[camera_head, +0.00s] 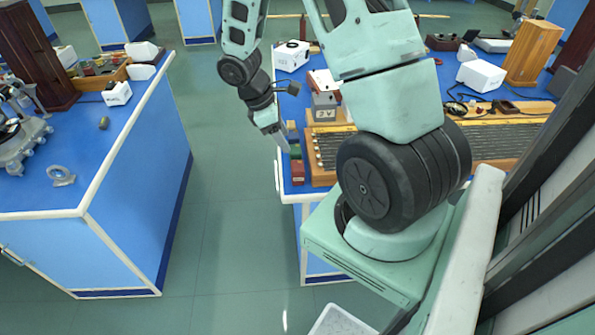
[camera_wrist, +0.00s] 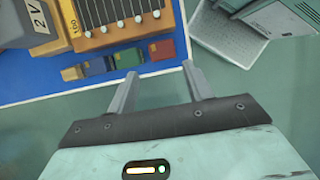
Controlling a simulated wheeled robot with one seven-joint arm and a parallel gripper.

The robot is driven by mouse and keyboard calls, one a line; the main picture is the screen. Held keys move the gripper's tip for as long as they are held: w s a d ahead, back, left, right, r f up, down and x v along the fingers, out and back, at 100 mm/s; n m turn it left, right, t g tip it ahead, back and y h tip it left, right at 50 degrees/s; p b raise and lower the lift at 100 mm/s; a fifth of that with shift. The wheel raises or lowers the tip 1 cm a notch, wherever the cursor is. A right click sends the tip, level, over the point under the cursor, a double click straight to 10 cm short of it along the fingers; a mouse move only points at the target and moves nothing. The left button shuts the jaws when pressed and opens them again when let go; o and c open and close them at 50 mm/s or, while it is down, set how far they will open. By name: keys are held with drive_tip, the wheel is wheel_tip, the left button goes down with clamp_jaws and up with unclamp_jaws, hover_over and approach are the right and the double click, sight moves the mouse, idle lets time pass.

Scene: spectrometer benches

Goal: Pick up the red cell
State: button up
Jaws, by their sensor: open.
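The red cell (camera_wrist: 163,50) is a small block at the end of a short row on the blue bench top, near its edge, in the wrist view. It also shows in the head view (camera_head: 298,173), at the bench's left corner. My gripper (camera_wrist: 163,73) is open and empty. In the wrist view its fingertips lie just below the row, with the red cell beyond the gap between them. In the head view my gripper (camera_head: 283,141) hangs by the bench's left edge.
A slotted wooden board (camera_wrist: 112,18) with metal rods lies close behind the cells. A tan block (camera_wrist: 72,73) ends the row. Open floor (camera_head: 225,230) separates this bench from the left bench (camera_head: 130,155).

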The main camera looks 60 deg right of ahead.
sight(295, 166)
drive_tip(key=x, duration=0.7)
drive_tip(key=shift+s+f, duration=0.1)
drive_tip(key=shift+f, duration=0.3)
drive_tip(key=shift+w+a+f+p+x, duration=0.1)
drive_tip(key=shift+w+x, duration=0.05)
drive_tip(key=shift+x, duration=0.7)
drive_tip(key=shift+w+a+f+p+x, duration=0.1)
drive_tip(key=shift+p+x, duration=0.05)
drive_tip(key=shift+x, duration=0.7)
drive_tip(key=shift+w+a+p+x, duration=0.1)
drive_tip(key=shift+w+a+x, duration=0.05)
drive_tip(key=shift+x, duration=0.65)
drive_tip(key=shift+c, duration=0.3)
drive_tip(key=c, duration=0.6)
